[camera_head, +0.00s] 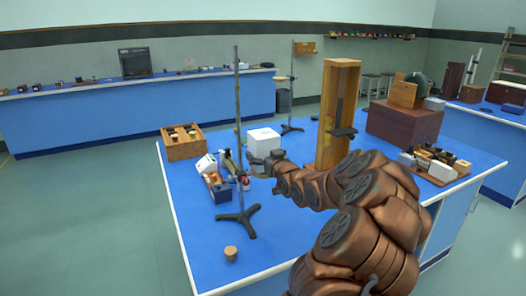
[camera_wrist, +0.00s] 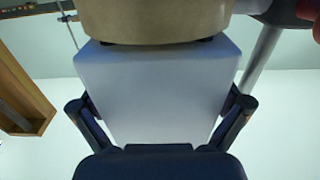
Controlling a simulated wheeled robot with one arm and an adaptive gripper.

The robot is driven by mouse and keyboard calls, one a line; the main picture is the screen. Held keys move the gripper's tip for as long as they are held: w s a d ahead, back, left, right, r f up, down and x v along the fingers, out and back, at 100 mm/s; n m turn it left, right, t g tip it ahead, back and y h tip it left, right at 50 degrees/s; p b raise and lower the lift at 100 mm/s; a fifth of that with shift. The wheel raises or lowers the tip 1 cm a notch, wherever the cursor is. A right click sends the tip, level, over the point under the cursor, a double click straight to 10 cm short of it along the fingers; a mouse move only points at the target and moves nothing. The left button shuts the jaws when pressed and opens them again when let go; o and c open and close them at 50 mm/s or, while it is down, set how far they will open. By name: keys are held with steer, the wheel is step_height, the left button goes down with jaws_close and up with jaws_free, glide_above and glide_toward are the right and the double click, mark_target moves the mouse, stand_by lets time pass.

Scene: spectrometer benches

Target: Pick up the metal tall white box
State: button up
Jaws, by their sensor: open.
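The tall white box (camera_head: 263,139) stands on the blue bench top in the head view, just beyond the end of my arm. My gripper (camera_head: 259,165) is in front of its lower part and hides some of it. In the wrist view the box (camera_wrist: 155,85) fills the middle of the picture. My gripper (camera_wrist: 160,106) is open there, with one finger on each side of the box. Whether the fingers touch its sides cannot be told. A beige round part hides the box's upper edge in the wrist view.
A metal stand (camera_head: 238,214) with a tall rod is left of my gripper. A tall wooden frame (camera_head: 328,115) stands close on the right. A wooden box (camera_head: 183,152) and small instruments (camera_head: 213,178) lie left. The bench's front left is mostly clear around a small cork-coloured piece (camera_head: 231,253).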

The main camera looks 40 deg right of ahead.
mark_target(263, 143)
steer(key=c, duration=1.3)
steer(key=shift+r, duration=0.15)
steer(key=shift+r+b, duration=0.55)
steer(key=shift+r, duration=1.15)
steer(key=shift+s+d+r+b+v, duration=0.2)
steer(key=shift+d+v, duration=0.3)
steer(key=shift+v, duration=2.1)
steer(key=shift+s+d+r+b+v, duration=0.15)
steer(key=shift+d+r+b+v, duration=0.25)
steer(key=shift+v, duration=2.25)
steer(key=shift+s+d+r+b+v, duration=0.15)
steer(key=shift+d+v, duration=0.5)
steer(key=shift+v, duration=1.95)
